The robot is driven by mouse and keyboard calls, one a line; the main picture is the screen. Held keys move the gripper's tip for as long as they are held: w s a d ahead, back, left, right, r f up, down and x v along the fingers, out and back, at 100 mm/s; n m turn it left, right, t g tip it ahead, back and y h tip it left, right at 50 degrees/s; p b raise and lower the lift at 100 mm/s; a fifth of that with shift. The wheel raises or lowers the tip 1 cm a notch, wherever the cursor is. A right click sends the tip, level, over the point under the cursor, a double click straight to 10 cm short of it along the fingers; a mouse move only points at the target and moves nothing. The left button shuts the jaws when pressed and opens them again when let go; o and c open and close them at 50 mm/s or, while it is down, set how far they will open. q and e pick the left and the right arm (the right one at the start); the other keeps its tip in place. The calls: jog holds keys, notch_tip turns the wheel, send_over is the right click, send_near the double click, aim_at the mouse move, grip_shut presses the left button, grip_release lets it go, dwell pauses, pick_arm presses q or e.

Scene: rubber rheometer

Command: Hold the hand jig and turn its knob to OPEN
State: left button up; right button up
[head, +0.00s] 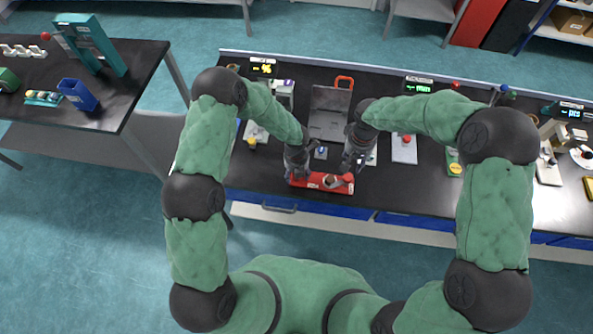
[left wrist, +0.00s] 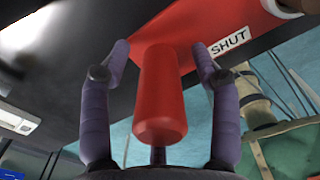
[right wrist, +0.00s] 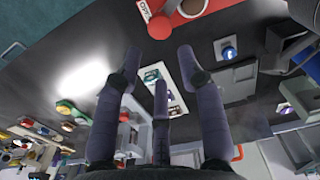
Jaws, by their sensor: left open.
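The hand jig (head: 312,183) is a red bar lying near the bench's front edge, with a brown round part on it. In the left wrist view its red handle (left wrist: 160,95) stands between the two purple fingers of my left gripper (left wrist: 161,50), which is open around it with gaps at both sides. A SHUT label (left wrist: 230,42) shows on the jig there. In the right wrist view a red knob (right wrist: 160,26) and an OPEN label (right wrist: 143,10) show beyond the fingertips of my right gripper (right wrist: 158,54). This gripper is open and empty, over the jig's right end in the head view (head: 352,166).
A grey metal piece with a red handle (head: 328,108) stands behind the jig, between my forearms. A white plate with a red button (head: 404,150) is to the right. Several labelled stations line the bench. A side table (head: 112,112) is at left.

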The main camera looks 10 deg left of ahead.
pick_arm(q)
grip_shut()
pick_arm(e)
jog(key=o, duration=0.4)
jog(key=m+g+y, duration=0.1)
jog(key=m+g, duration=0.3)
jog(key=m, duration=0.1)
send_near(349, 175)
jog(key=x, duration=0.9)
dwell(0.3)
